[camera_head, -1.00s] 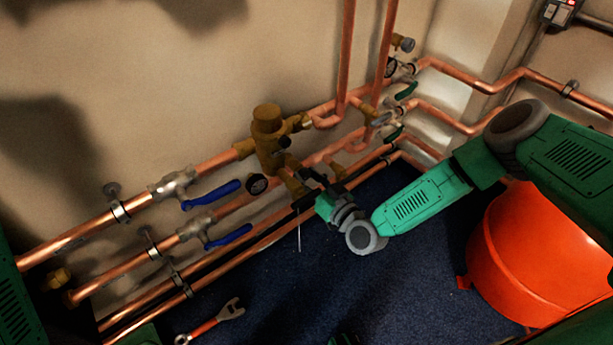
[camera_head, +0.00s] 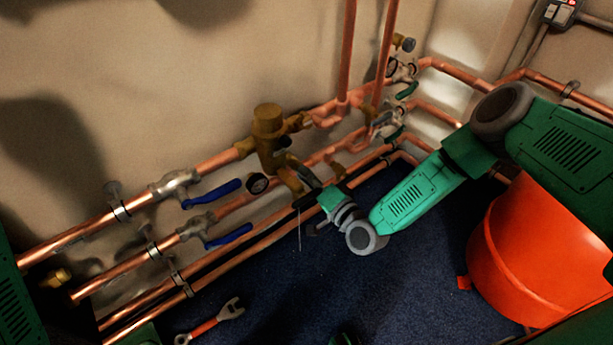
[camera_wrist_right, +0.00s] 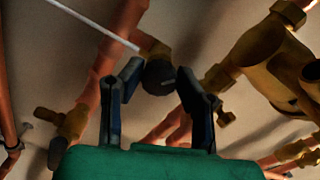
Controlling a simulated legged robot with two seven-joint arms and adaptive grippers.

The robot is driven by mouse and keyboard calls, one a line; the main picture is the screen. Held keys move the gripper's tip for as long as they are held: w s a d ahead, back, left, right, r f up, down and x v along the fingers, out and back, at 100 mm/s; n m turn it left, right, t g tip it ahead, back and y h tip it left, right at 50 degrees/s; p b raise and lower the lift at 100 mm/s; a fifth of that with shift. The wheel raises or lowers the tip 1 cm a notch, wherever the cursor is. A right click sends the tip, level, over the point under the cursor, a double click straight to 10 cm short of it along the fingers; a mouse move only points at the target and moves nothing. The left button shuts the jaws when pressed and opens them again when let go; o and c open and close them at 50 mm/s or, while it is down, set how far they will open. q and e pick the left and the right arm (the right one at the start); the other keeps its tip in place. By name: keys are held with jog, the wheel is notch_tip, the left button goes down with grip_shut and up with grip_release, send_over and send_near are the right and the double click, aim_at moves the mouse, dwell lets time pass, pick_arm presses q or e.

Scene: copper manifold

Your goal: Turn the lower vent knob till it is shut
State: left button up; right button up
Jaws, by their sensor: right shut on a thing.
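The lower vent knob (camera_wrist_right: 158,76) is a small dark round knob on a brass stub in the right wrist view. The two dark fingers of my right gripper (camera_wrist_right: 160,72) stand either side of it, shut on it. In the head view my right gripper (camera_head: 312,186) reaches in below the brass valve body (camera_head: 268,140), and its own wrist and fingers hide the knob there. My left gripper is not in view; only green parts of my left side show at the left edge.
Copper pipes (camera_head: 78,234) run along the wall, with blue lever handles (camera_head: 212,194) left of the brass valve. An orange bucket (camera_head: 530,260) stands on the floor at right. A wrench (camera_head: 212,322) lies on the blue floor (camera_head: 270,290), which is mostly clear.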

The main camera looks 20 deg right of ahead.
jog(key=m, duration=1.1)
jog(key=shift+d+f, duration=0.2)
jog(key=shift+m, duration=0.3)
jog(key=shift+s, duration=0.1)
jog(key=o, duration=1.1)
jog(key=shift+r, duration=0.1)
jog(key=v, duration=1.1)
jog(key=shift+s+d, duration=0.15)
jog(key=shift+s, duration=0.25)
